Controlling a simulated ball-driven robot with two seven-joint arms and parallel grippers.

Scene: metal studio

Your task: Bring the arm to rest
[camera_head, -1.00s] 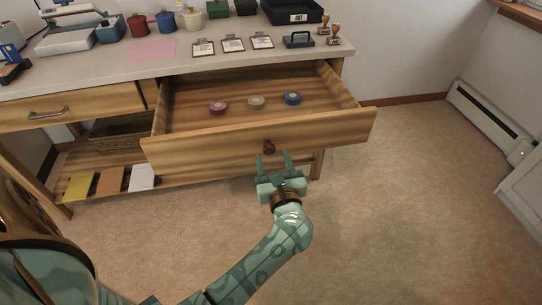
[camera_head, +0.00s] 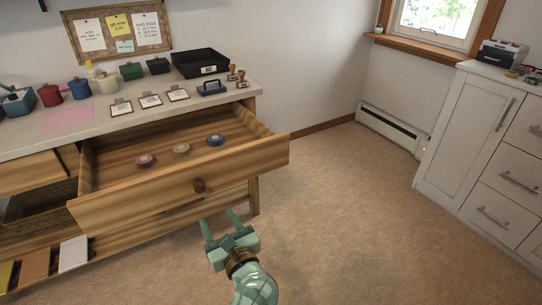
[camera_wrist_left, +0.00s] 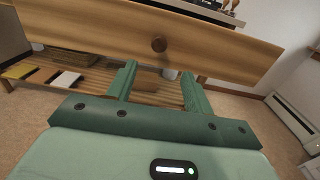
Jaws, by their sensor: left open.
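My left gripper (camera_head: 221,229) is green, open and empty, in front of the open drawer and below its round wooden knob. The wooden drawer (camera_head: 130,207) is pulled out. Its brown knob (camera_head: 199,185) is clear of the fingers; in the left wrist view the knob (camera_wrist_left: 159,44) shows beyond and above the fingertips (camera_wrist_left: 158,84). Three tape rolls lie in the drawer: a dark red one (camera_head: 145,160), a tan one (camera_head: 181,149) and a blue one (camera_head: 215,140). My right gripper is not in view.
The bench top (camera_head: 95,128) holds several pots, clipboards, stamps and a black tray (camera_head: 200,62). A lower shelf holds coloured folders, including a white one (camera_head: 73,254). A white cabinet (camera_head: 462,145) stands at the right. The carpet (camera_head: 340,220) between is open floor.

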